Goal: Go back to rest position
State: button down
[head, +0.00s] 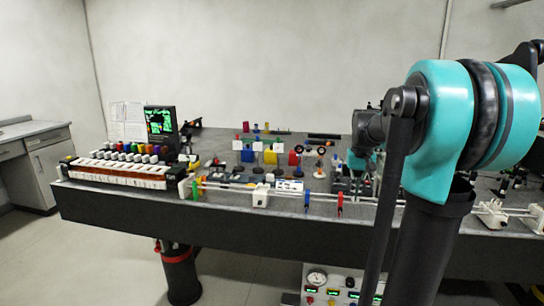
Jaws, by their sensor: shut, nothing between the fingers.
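My arm fills the right side of the head view, with a large teal and black joint (445,125) above a dark column. Beyond this joint, a dark link leads down to a small teal wrist part over the bench. My gripper (354,182) is a small dark shape below that wrist part, shut and empty. Its fingers are hard to tell apart from the dark bench parts around it.
A long dark bench (150,203) crosses the view. It carries a white rack with coloured knobs (120,172), a small screen (160,121), a rail with slides (260,195) and coloured blocks (293,158). A control box (335,287) stands below. Floor at front left is clear.

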jog(key=s+a+f+n+t, duration=0.1)
jog(key=s+a+f, duration=0.3)
jog(key=s+f, duration=0.5)
jog(key=s+a+f+n+t, duration=0.1)
jog(key=s+a+f, duration=0.3)
jog(key=s+f, duration=0.6)
jog(key=shift+s+a+f+t, duration=0.3)
jog(key=shift+s+a+t, duration=0.1)
jog(key=shift+s+t, duration=0.4)
